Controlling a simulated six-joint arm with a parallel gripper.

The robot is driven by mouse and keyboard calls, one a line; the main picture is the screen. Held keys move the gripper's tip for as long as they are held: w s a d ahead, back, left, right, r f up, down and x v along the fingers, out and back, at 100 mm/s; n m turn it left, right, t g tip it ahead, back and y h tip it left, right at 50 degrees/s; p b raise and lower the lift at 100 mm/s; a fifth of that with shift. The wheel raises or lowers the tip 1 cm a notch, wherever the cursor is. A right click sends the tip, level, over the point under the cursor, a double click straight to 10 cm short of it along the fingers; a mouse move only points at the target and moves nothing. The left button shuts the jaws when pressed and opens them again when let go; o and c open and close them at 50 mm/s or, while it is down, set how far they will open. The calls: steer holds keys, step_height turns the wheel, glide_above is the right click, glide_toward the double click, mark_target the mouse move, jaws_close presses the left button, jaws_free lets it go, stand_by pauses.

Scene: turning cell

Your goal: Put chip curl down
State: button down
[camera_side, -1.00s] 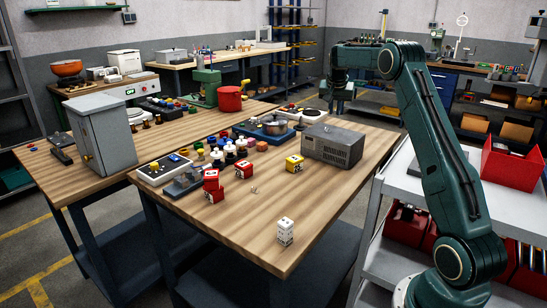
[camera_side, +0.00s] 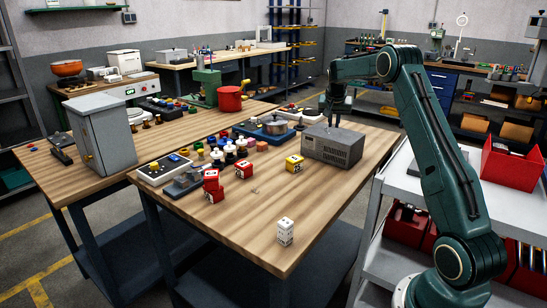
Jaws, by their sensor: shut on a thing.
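My gripper (camera_side: 336,120) points down just above the grey vented box on the right side of the near table. Its jaws are shut on the chip curl, which is too small and dark to make out between the fingers. A tiny light piece (camera_side: 256,191) lies on the bare wood in the middle of the table. I cannot tell from here what it is.
The grey box (camera_side: 333,147) stands below my gripper. Red blocks (camera_side: 212,187), a yellow block (camera_side: 294,163) and a white block (camera_side: 285,231) stand on the near table (camera_side: 250,225). Its front is mostly clear. A red bin (camera_side: 512,163) stands at right.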

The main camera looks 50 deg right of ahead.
mark_target(333, 128)
steer(key=shift+f, duration=1.75)
steer(key=shift+f, duration=0.1)
steer(key=c, duration=1.5)
jaws_free()
steer(key=shift+o, duration=0.2)
steer(key=v, duration=1.2)
steer(key=shift+a+r, duration=0.1)
steer(key=shift+r, duration=0.1)
